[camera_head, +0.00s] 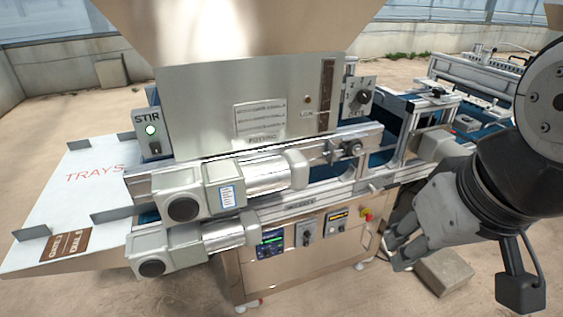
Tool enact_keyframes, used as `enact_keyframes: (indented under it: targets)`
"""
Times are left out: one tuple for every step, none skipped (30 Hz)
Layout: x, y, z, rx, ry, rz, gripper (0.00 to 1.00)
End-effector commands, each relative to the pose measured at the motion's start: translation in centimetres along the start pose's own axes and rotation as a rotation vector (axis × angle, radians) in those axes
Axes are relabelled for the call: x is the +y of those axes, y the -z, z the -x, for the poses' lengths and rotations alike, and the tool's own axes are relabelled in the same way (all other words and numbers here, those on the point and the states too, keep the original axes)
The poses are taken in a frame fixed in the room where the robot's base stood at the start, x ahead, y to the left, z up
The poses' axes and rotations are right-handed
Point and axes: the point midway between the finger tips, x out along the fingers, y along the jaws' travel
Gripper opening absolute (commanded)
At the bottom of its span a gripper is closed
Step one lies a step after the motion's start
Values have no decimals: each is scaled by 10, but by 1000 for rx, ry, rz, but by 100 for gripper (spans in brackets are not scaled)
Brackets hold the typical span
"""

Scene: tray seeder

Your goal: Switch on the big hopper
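The big hopper (235,25) is the large metal funnel at the top of the machine; its upper part is cut off by the frame. A small box marked STIR (148,118) stands at its left, with a lit green lamp (151,130) and a small switch (155,147) below. A grey box with a dark knob (363,97) is at the hopper's right. My gripper (394,252) is at the right, in front of the machine and right of the lower control panel. Its fingers look apart, with nothing seen between them.
The lower panel has a lit screen (271,243), grey switches (306,232), a yellow-marked box (337,219) and a red button (366,213). Motors (205,195) jut out in front. A white TRAYS table (75,195) is at left. A concrete block (444,271) lies under my gripper.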

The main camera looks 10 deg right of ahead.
Motion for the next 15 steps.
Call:
enact_keyframes:
  targets:
    - [1,3,-5,-1,-5,-5,7]
    - [1,6,-9,-2,-9,-10,0]
    - [2,10,-16,-4,-16,-18,0]
    - [4,14,-23,-3,-23,-25,0]
    - [5,19,-30,-4,-30,-33,0]
    - [7,26,-42,-4,-41,-46,0]
    - [9,32,-51,-2,-50,-56,0]
    - [11,38,-62,-1,-58,-67,0]
    - [13,47,-76,0,-68,-82,0]
    - [15,53,-87,1,-75,-93,0]
    - [17,59,-98,3,-81,-104,0]
    - [20,67,-112,6,-89,-118,0]
    - [22,72,-124,7,-94,-129,0]
    - [24,77,-135,9,-98,-140,0]
    - [27,84,-150,11,-102,-152,0]
